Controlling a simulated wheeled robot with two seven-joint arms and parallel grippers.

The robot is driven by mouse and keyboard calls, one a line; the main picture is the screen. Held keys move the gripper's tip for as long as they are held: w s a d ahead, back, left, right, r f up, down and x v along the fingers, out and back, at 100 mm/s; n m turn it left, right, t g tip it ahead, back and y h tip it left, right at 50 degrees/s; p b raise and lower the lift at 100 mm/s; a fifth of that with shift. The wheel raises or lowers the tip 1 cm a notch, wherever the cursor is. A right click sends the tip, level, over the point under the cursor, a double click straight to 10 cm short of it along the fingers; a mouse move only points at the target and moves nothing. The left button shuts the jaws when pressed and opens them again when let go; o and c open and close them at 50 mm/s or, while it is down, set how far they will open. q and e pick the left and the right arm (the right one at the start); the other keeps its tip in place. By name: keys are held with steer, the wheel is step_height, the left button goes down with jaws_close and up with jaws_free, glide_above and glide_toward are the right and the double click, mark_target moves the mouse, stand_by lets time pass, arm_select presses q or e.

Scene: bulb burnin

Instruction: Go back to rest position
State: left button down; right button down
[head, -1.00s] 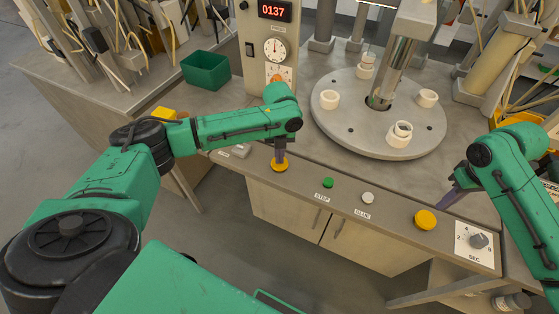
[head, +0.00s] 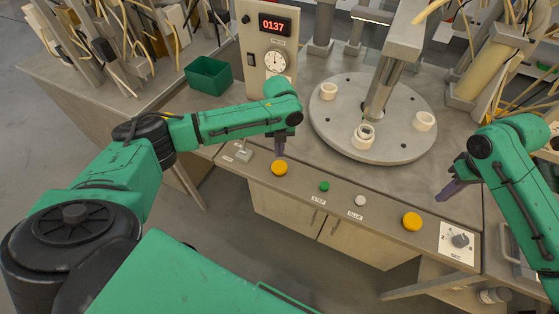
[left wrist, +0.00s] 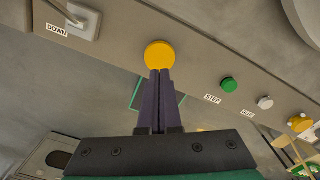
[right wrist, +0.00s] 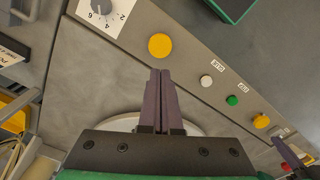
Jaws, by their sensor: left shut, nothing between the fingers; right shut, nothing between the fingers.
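My left gripper (head: 279,152) is shut and empty, with its fingertips just above and apart from the left yellow button (head: 279,168) on the bench's front edge. In the left wrist view the closed fingers (left wrist: 160,72) point at that yellow button (left wrist: 159,54). My right gripper (head: 441,197) is shut and empty, held over the bench to the right of the right yellow button (head: 412,221). In the right wrist view its closed fingers (right wrist: 159,72) point toward that button (right wrist: 160,45) without covering it.
A round grey turntable (head: 340,142) with white sockets stands behind the panel, under a metal column (head: 379,90). A green button (head: 324,186), a white button (head: 360,200) and a SEC dial (head: 460,240) line the front edge. A green bin (head: 208,75) sits back left.

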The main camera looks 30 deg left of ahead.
arm_select(q)
steer(key=shift+r, duration=0.5)
steer(key=shift+f, duration=0.15)
arm_select(e)
steer(key=shift+r, duration=0.4)
